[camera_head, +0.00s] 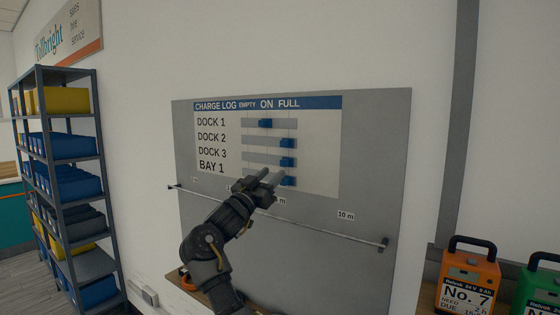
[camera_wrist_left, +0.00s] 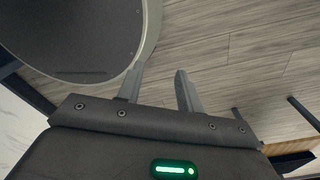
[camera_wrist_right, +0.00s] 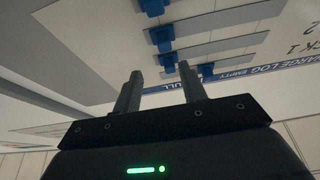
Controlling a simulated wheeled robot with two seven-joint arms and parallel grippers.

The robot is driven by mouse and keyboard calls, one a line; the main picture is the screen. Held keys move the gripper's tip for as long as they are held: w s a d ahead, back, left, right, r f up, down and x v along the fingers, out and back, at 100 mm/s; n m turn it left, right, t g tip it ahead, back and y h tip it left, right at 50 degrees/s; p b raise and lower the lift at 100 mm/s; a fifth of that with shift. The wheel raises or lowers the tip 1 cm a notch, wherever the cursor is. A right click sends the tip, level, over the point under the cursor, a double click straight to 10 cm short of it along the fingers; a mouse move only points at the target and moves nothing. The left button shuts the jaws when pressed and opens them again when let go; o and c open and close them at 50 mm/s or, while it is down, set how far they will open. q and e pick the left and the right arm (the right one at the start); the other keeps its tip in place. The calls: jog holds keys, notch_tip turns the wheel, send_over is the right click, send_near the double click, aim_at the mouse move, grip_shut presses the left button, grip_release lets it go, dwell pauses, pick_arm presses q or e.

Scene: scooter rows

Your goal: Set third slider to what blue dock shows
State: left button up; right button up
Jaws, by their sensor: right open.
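The charge log board (camera_head: 220,185) carries slider rows labelled DOCK 1, DOCK 2, DOCK 3 and BAY 1 under EMPTY, ON and FULL. The third slider (camera_head: 287,161), in the DOCK 3 row, is a blue knob under FULL; it also shows in the right wrist view (camera_wrist_right: 160,38). The DOCK 1 slider (camera_head: 265,123) is under ON; the DOCK 2 slider (camera_head: 287,143) and BAY 1 slider (camera_head: 287,180) are under FULL. My right gripper (camera_head: 270,177) is open and empty before the lower rows. My left gripper (camera_wrist_left: 160,73) is open and empty above the floor. No blue dock is visible.
A metal rod (camera_head: 320,232) runs across the lower board. An orange battery case (camera_head: 468,275) marked No. 7 and a green case (camera_head: 538,285) stand at lower right. A shelf rack (camera_head: 66,185) with blue and yellow bins stands at left.

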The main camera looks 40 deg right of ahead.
aim_at(282, 164)
jog(key=x, duration=0.2)
jog(key=p+x, duration=0.1)
jog(key=x, duration=0.1)
jog(key=f+p+x, duration=0.1)
jog(key=shift+w+d+r, duration=0.25)
jog(key=shift+w+d, duration=0.2)
jog(key=shift+w, duration=0.05)
jog(key=shift+s+d+r, duration=0.1)
jog(key=shift+s+r, duration=0.05)
jog(key=shift+s, duration=0.05)
jog(key=shift+w, duration=0.4)
jog(key=shift+w+f, duration=0.15)
jog(key=shift+f, duration=0.1)
jog(key=shift+s+r, duration=0.1)
jog(key=shift+s, duration=0.15)
jog(key=c, duration=0.5)
pick_arm(q)
jog(key=shift+t, duration=0.3)
jog(key=shift+w+a+r, duration=0.1)
jog(key=shift+w+r, duration=0.7)
jog(key=shift+w, duration=0.2)
jog(key=shift+w+a+r, duration=0.1)
jog(key=shift+w+r, duration=0.65)
jog(key=shift+w, duration=0.2)
pick_arm(e)
jog(key=shift+w, duration=0.1)
grip_shut()
